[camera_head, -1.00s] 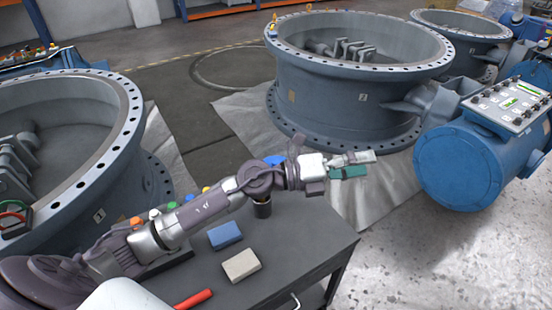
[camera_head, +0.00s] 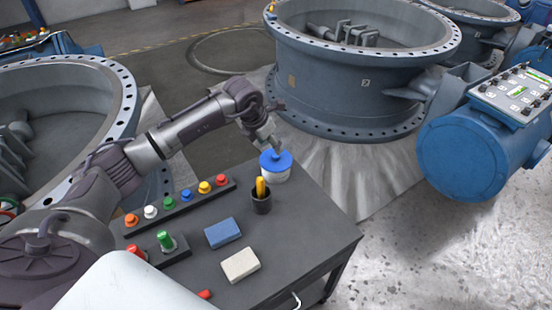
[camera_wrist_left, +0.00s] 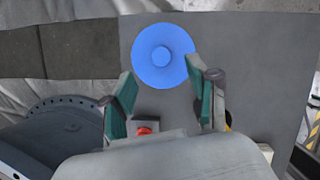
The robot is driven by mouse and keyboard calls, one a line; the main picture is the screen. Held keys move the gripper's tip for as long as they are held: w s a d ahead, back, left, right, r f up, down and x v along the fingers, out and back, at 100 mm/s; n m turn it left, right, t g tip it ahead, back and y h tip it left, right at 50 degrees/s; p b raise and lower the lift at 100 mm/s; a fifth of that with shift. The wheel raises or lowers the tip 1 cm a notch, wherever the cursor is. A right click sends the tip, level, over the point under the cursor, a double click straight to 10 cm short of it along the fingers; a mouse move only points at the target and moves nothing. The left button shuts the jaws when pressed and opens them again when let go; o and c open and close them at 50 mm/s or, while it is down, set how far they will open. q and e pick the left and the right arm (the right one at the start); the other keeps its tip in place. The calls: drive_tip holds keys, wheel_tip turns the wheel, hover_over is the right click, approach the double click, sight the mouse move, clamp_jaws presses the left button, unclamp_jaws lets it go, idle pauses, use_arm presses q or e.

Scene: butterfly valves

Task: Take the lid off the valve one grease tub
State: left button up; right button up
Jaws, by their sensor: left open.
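The grease tub (camera_head: 274,176) is white with a round blue lid (camera_head: 277,160) and stands at the far corner of the dark table. The lid sits on the tub and has a raised knob in its middle. My left gripper (camera_head: 270,147) points down just above the lid. In the left wrist view, the lid (camera_wrist_left: 145,52) shows as a blue disc beyond the open fingers of the gripper (camera_wrist_left: 163,72), with nothing between them. I cannot tell whether a fingertip touches the knob. My right gripper is not in view.
A dark cup (camera_head: 261,203) with a yellow-handled item stands close in front of the tub. A rack of coloured knobs (camera_head: 180,208), a blue block (camera_head: 222,233) and a pale block (camera_head: 240,265) lie on the table (camera_head: 300,225). Large valves (camera_head: 350,95) stand around.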

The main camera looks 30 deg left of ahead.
sight(275, 155)
use_arm(q)
drive_tip(key=x, duration=0.6)
drive_tip(key=shift+f, duration=0.25)
drive_tip(key=c, duration=0.9)
